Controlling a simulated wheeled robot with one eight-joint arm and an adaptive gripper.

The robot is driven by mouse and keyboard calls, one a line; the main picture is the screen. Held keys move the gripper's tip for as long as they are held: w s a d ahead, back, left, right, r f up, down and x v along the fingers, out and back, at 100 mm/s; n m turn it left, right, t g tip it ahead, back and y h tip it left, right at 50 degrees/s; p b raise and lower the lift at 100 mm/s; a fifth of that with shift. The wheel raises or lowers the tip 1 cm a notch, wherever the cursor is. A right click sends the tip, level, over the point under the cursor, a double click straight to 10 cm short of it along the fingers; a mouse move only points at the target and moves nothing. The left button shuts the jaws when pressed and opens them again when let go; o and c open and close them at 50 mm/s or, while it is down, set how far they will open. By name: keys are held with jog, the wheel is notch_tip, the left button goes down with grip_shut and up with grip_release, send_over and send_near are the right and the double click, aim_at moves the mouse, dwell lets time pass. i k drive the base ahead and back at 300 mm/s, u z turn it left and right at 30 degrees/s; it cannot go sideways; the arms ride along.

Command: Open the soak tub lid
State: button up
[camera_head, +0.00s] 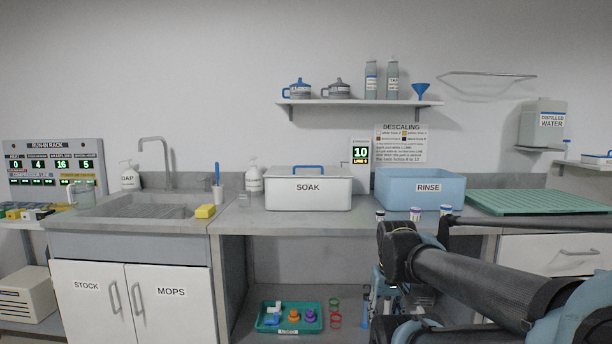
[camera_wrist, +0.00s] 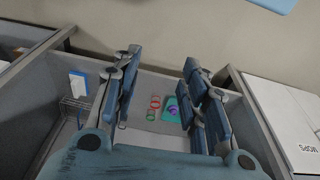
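The soak tub (camera_head: 308,196) is a white box labelled SOAK on the counter, left of the rinse tub. Its white lid (camera_head: 338,172) lies flat and closed on top, with a blue bar handle (camera_head: 308,167) in the middle. My gripper (camera_wrist: 162,60) is open in the wrist view, with its blue and dark fingers apart and nothing held. It points at the open bay under the counter, away from the tub. In the head view my arm at lower right largely hides the gripper. The tub is not recognisable in the wrist view.
The blue rinse tub (camera_head: 405,190) and green drying mat (camera_head: 540,202) stand to the right. A soap bottle (camera_head: 254,182) and yellow sponge (camera_head: 205,211) are left. A wall shelf (camera_head: 358,102) hangs above. A teal tray (camera_head: 262,322) sits below the counter.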

aim_at(275, 171)
jog(key=z, duration=0.85)
jog(key=i, duration=0.5)
jog(key=u, duration=0.9)
